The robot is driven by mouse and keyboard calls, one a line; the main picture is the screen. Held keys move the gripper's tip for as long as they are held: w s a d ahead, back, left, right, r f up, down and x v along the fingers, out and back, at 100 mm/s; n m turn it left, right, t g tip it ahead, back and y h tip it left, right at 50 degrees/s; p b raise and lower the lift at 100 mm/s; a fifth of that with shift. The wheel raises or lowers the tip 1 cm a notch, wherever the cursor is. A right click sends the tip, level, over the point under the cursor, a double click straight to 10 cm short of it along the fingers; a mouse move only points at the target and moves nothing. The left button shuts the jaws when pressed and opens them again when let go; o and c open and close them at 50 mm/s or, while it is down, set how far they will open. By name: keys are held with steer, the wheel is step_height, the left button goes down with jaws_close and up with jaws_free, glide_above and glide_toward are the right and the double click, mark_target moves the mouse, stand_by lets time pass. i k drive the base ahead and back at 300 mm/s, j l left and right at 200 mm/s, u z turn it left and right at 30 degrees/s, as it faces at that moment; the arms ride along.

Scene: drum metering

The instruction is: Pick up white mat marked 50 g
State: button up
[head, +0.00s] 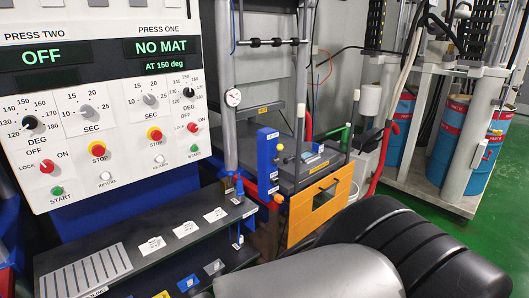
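Three small white mats lie in a slanting row on the dark upper shelf (110,247) in the head view. One white mat (152,245) is nearest, a second white mat (186,229) is in the middle, and a third white mat (215,215) is farthest right. Each has small print that is too small to read, so I cannot tell which is marked 50 g. All three lie flat and apart from each other. My gripper's fingers do not show in this view.
A ribbed grey plate (85,272) lies left of the mats. A lower shelf holds a blue piece (188,283), a grey piece (214,267) and a yellow piece (162,295). The control panel (105,95) rises behind, reading OFF and NO MAT. The press (315,205) stands right.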

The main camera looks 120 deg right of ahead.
mark_target(153, 244)
steer(key=k+z, duration=0.1)
steer(key=z, duration=0.8)
steer(key=k+l+z, duration=0.1)
steer(key=z, duration=0.4)
steer(key=k+l+z, duration=0.1)
steer(key=z, duration=0.35)
steer(key=l+z, duration=0.15)
steer(key=z, duration=0.3)
steer(key=k+l+z, duration=0.1)
steer(key=l+z, duration=0.3)
steer(key=l, duration=0.45)
steer(key=l+z, duration=0.35)
steer(key=l, duration=0.5)
steer(key=i+l+z, duration=0.1)
steer(key=l+z, duration=0.3)
steer(key=l, duration=0.65)
steer(key=u, duration=1.75)
